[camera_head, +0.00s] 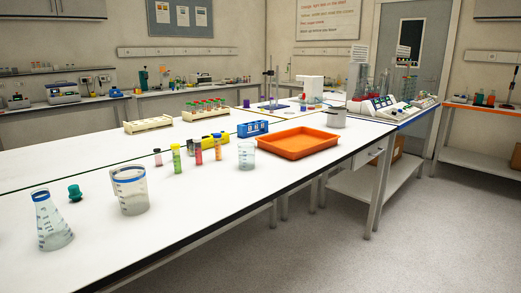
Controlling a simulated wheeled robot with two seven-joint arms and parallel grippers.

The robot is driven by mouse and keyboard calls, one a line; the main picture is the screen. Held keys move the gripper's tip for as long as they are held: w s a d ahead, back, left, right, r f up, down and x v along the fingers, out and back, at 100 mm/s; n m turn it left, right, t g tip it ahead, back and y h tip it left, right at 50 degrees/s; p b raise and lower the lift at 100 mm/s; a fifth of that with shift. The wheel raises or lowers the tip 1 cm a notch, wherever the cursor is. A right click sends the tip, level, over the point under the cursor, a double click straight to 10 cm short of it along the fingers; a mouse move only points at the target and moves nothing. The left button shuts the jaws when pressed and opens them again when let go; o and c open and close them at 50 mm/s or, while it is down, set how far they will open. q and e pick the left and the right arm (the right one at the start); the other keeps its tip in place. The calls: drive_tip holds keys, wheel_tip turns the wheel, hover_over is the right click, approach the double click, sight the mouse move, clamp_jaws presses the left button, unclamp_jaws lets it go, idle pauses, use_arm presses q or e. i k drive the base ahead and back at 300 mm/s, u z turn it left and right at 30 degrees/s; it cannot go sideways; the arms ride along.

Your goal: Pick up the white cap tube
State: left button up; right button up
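Several small capped tubes stand upright on the white bench. The short one at the left end (157,158) is pale pinkish with a light cap that looks whitish; it is small, so the cap colour is not certain. To its right stand a green tube (176,160), a red tube (198,154) and an orange tube (218,149), whose caps look yellow to orange. Neither of my grippers shows in the head view.
On the bench are a flask (51,222), a teal stopper (75,193), a large beaker (130,190), a small beaker (246,156), a blue rack (252,129), an orange tray (298,143) and a metal pot (336,118). The left bench surface is mostly clear.

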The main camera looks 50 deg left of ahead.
sight(197, 140)
drive_tip(key=z, duration=0.05)
drive_tip(key=i, duration=1.75)
drive_tip(key=u, duration=3.1)
